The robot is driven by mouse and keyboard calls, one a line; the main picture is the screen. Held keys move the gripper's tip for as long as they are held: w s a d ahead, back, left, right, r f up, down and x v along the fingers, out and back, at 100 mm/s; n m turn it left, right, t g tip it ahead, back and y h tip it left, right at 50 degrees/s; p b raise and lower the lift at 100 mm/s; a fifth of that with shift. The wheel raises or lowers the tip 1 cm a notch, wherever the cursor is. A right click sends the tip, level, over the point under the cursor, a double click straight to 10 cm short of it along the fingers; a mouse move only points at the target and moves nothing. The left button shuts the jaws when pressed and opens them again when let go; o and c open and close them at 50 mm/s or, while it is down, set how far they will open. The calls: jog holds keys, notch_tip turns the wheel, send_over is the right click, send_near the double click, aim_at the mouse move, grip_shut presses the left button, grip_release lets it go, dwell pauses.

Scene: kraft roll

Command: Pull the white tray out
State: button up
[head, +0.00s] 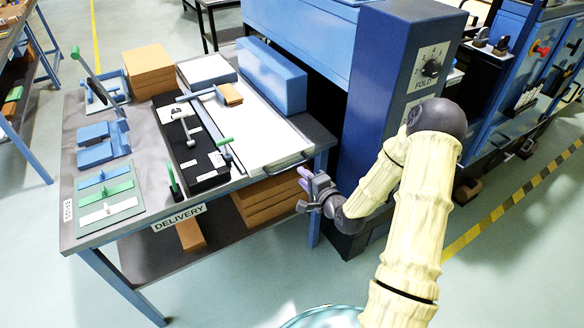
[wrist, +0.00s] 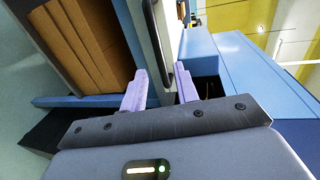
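The white tray (head: 262,140) lies flat on the grey delivery table, its near end at the table's right-hand edge. A dark bar handle (head: 285,164) is on that end. My gripper (head: 304,179) is just off the table edge, below and right of the handle. In the wrist view, the two lilac fingers (wrist: 161,85) are apart with nothing between them that I can see gripped. The handle (wrist: 154,38) and the tray's white end (wrist: 172,28) show ahead, roughly in line with the gap. I cannot tell the exact distance to the handle.
A black tray (head: 190,150) with tools lies left of the white tray, and a blue block (head: 271,75) behind it. Brown stacks (head: 275,197) sit on the shelf below. Open floor lies in front.

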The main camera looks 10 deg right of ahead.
aim_at(292, 168)
jog(key=x, duration=0.7)
jog(key=shift+w+a, duration=0.1)
jog(key=shift+w, duration=0.2)
jog(key=shift+f, duration=0.1)
grip_shut()
